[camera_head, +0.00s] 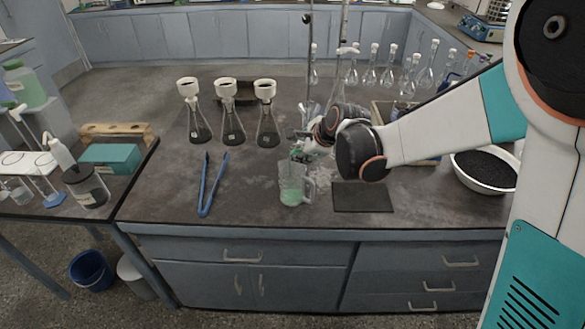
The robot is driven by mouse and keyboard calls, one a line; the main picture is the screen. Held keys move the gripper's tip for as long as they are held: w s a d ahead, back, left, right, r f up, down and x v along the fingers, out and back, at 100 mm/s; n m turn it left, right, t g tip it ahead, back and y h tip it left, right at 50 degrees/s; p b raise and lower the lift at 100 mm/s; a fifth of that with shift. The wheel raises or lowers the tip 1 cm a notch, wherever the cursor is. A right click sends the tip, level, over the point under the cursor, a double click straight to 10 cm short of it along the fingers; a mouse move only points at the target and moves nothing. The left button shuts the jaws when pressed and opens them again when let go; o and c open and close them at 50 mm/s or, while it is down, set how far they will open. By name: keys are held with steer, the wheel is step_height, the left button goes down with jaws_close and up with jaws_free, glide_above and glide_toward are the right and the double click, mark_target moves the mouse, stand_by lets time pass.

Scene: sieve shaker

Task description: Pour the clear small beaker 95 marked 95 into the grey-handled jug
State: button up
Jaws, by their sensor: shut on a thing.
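The grey-handled jug (291,191) stands upright near the front edge of the bench, with its handle on the right side. It is clear and has pale green liquid in its lower part. My gripper (302,154) is just above the jug's rim, reaching in from the right. It is shut on a small clear thing with a green tint, which looks like the small beaker 95 (297,157). The fingers partly hide the beaker, and its mark is too small to read. I cannot tell its exact tilt or whether liquid is flowing.
A dark mat (362,197) lies right of the jug. Blue tongs (208,185) lie to the left. Several flasks with funnels (232,125) stand behind. A white bowl of dark grains (484,171) is at the right. The bench between tongs and jug is clear.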

steer(key=shift+a+r+h+p, duration=0.1)
steer(key=shift+r+h+p, duration=0.05)
steer(key=shift+h+p, duration=0.25)
stand_by(1.0)
steer(key=shift+f+n+h, duration=0.5)
steer(key=shift+f+h, duration=0.05)
steer(key=shift+h, duration=0.15)
stand_by(1.6)
steer(key=shift+a+r+h, duration=0.1)
steer(key=shift+r+h, duration=0.1)
steer(key=shift+h, duration=0.5)
stand_by(1.4)
steer(key=shift+d+f+y+b, duration=0.25)
steer(key=shift+d+y+b, duration=0.05)
steer(key=shift+y, duration=0.4)
steer(key=shift+a+r+m+y+p, duration=0.1)
steer(key=shift+r+m+y+p, duration=0.2)
steer(key=shift+r+y, duration=0.35)
steer(key=shift+f+y, duration=0.2)
steer(key=shift+y, duration=0.05)
steer(key=shift+b, duration=0.35)
